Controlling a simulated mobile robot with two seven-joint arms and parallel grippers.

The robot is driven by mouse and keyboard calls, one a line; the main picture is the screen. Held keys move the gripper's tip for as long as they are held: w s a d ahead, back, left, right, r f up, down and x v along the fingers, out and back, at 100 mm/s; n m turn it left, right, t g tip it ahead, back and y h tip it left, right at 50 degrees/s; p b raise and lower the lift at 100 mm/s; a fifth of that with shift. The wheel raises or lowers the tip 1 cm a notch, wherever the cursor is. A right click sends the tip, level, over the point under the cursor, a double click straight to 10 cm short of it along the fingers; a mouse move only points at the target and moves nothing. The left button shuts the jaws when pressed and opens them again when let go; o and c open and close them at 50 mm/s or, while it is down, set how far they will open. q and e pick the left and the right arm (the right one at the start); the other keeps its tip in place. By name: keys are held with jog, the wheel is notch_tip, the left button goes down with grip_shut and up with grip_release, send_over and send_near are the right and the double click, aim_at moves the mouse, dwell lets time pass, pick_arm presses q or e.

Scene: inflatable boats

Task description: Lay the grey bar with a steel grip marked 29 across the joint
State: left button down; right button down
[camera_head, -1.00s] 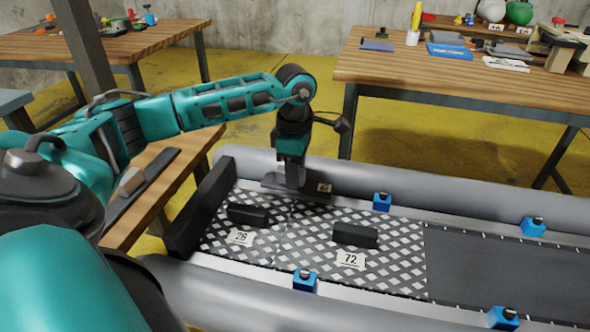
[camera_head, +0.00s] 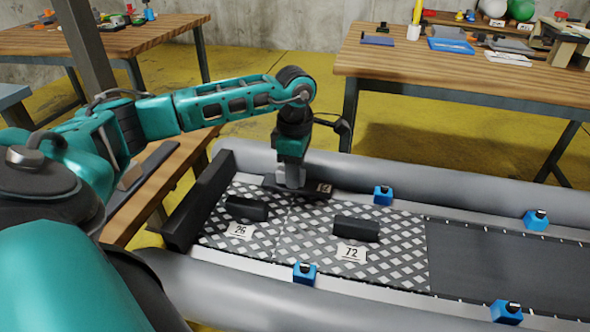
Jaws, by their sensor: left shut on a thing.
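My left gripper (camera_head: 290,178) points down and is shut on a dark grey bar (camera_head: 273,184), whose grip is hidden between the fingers. A small label (camera_head: 324,188) sits at the bar's right end; I cannot read its number clearly. The bar is at the far edge of two chequered plates, near the far end of the joint (camera_head: 284,222) between them. I cannot tell whether it touches the plates. The left plate (camera_head: 215,235) is marked 26 and the right plate (camera_head: 400,262) is marked 72. My right gripper is not in view.
Each plate carries a black block, left (camera_head: 246,209) and right (camera_head: 356,229). Grey boat tubes (camera_head: 450,203) flank the floor, with several blue clamps (camera_head: 383,195) along the edges. Another dark bar (camera_head: 158,163) lies on the wooden bench (camera_head: 120,232) at left.

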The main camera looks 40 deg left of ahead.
pick_arm(q)
jog(key=shift+f, duration=0.3)
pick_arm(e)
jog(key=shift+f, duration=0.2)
pick_arm(q)
jog(key=c, duration=0.8)
grip_release()
jog(key=shift+r, duration=0.15)
jog(key=shift+o, duration=0.2)
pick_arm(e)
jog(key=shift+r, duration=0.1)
pick_arm(q)
jog(key=shift+w+r, duration=0.1)
jog(key=shift+r, duration=0.35)
notch_tip(320, 180, up, 12)
jog(key=p, duration=0.3)
jog(key=shift+s+p, duration=0.2)
jog(key=shift+p, duration=0.1)
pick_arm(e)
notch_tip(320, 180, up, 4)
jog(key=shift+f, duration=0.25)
